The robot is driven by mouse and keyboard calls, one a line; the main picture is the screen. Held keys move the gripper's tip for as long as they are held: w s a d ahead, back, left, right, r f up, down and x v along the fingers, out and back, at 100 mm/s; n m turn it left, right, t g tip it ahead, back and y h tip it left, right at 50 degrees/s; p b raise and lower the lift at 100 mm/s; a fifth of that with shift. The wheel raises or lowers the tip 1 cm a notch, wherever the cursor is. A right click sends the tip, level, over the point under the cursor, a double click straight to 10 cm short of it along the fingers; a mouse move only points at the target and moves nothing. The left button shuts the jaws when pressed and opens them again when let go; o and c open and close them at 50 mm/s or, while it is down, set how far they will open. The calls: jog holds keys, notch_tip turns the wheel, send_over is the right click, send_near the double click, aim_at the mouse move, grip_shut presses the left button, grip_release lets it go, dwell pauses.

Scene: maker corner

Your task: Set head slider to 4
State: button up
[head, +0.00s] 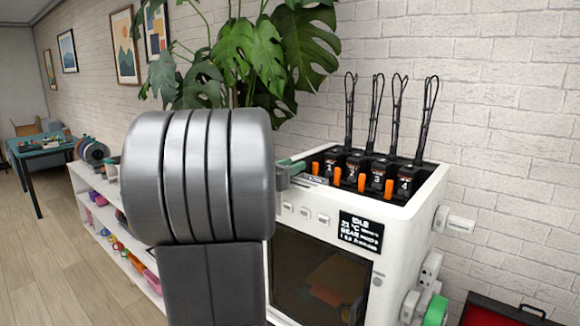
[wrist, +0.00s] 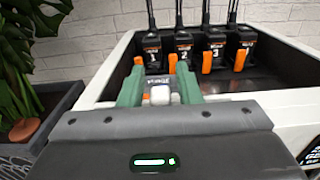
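The white machine (head: 420,205) has an open top with a row of black tool heads (head: 376,172) numbered 1 to 4, each with an orange lever. The heads also show in the wrist view (wrist: 183,50). My gripper (wrist: 161,78) has its green fingers over the machine's near top edge, in front of heads 1 and 2. A small whitish knob (wrist: 160,95), perhaps the head slider, lies between the fingers with narrow gaps showing at its sides. The slider's scale is not readable. In the head view my arm hides most of the gripper; a green finger (head: 291,164) shows.
A display (head: 361,234) reading IDLE and several white buttons (head: 305,213) are on the machine's front. A large plant (head: 250,50) stands behind my arm. A white shelf (head: 110,235) is at the left, and a red case (head: 500,312) at the lower right.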

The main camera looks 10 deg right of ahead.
aim_at(311, 185)
grip_shut()
jog(key=s+d+b, duration=0.4)
jog(key=s, duration=0.1)
jog(key=shift+f, duration=0.1)
jog(key=shift+a, duration=0.1)
jog(key=shift+o, duration=1.3)
grip_release()
jog(key=shift+s, duration=0.1)
jog(key=b+v, duration=0.1)
jog(key=v, duration=1.2)
jog(key=shift+s+a, duration=0.2)
